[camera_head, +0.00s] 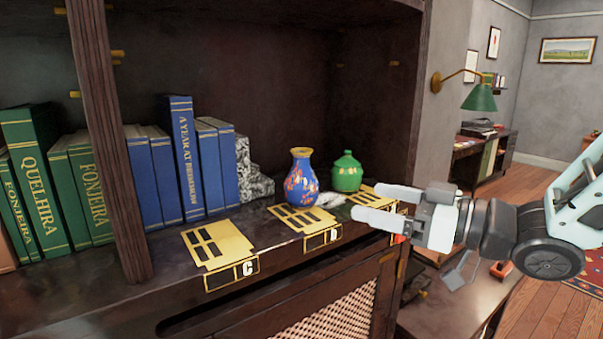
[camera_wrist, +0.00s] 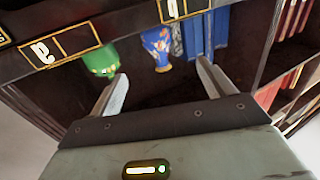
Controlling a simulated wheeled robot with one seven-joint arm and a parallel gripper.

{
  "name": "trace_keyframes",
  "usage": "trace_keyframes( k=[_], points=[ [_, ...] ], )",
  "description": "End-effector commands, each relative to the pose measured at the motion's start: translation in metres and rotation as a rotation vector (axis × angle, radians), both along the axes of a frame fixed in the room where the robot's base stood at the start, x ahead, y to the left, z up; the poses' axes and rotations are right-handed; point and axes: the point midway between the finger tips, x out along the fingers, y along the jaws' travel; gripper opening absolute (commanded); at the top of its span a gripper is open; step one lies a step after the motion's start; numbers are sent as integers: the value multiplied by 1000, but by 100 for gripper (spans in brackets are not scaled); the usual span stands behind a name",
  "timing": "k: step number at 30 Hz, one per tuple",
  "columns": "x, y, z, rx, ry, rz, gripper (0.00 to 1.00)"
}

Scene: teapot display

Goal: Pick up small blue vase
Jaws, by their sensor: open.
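The small blue vase (camera_head: 301,180), with a gold neck and red-orange pattern, stands upright on the dark wooden shelf (camera_head: 160,252). In the wrist view the vase (camera_wrist: 158,48) appears upside down beyond the gap between my open fingers (camera_wrist: 160,82).
A green pot (camera_head: 346,172) stands close beside the vase; it also shows in the wrist view (camera_wrist: 101,60). Blue books (camera_head: 185,160) and a grey stone bookend (camera_head: 254,178) are to the left. The cabinet's right side wall (camera_head: 412,120) rises near my gripper.

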Motion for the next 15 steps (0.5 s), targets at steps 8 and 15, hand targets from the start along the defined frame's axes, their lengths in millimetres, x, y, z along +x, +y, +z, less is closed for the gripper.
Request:
trace_keyframes(
  k=[8,15],
  points=[
    [9,10,9,7,4,6,81],
    [13,18,8,5,4,3,81]
  ],
)
